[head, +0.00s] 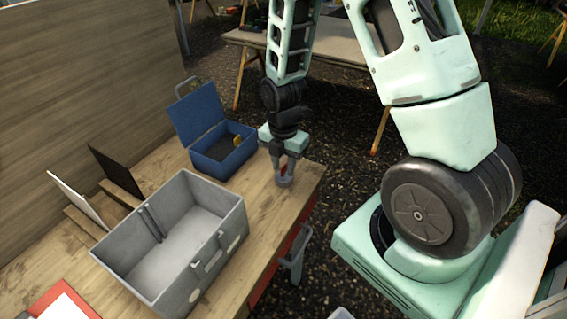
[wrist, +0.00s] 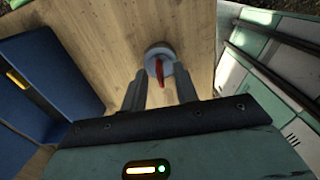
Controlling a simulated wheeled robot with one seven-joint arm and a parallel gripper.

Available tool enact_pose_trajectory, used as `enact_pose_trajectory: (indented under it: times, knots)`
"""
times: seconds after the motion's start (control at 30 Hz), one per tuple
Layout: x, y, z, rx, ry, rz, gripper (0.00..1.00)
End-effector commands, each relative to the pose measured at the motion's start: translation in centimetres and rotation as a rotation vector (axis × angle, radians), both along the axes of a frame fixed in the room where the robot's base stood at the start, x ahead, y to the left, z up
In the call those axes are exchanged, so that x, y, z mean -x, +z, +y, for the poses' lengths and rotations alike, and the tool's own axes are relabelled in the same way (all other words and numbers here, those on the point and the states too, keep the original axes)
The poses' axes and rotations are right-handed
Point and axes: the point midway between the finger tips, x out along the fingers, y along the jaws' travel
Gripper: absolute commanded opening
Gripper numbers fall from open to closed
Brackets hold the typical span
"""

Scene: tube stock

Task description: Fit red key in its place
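The red key (wrist: 160,72) stands at a round grey holder (wrist: 152,52) on the wooden table. In the head view a bit of the red key (head: 284,170) shows between my fingers, just above the grey holder (head: 285,183). My gripper (head: 286,172) points down over the holder near the table's right edge. In the wrist view the two fingers of my gripper (wrist: 160,92) are apart, with the key in line with the gap between them. I see no contact with the key. Whether the key is seated in the holder cannot be told.
An open blue box (head: 222,150) stands left of my gripper, its lid raised; it also shows in the wrist view (wrist: 45,75). A large open grey bin (head: 180,235) stands nearer. A white panel and a black panel (head: 115,173) lean at the left. The table's right edge is close.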

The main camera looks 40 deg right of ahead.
Motion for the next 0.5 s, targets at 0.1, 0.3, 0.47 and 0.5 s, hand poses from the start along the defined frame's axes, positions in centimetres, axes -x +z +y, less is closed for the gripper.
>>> enact_pose_trajectory:
  times: [0.1, 0.3, 0.47, 0.5]
  knots:
    - [0.0, 0.2, 0.0, 0.0, 0.0, -0.001, 0.3]
    - [-0.1, 2.3, 0.0, 0.0, 0.0, -0.006, 0.3]
    - [-0.2, 5.6, -0.1, 0.0, -0.001, -0.009, 0.3]
    - [-0.1, 6.4, -0.1, 0.001, -0.001, -0.008, 0.3]
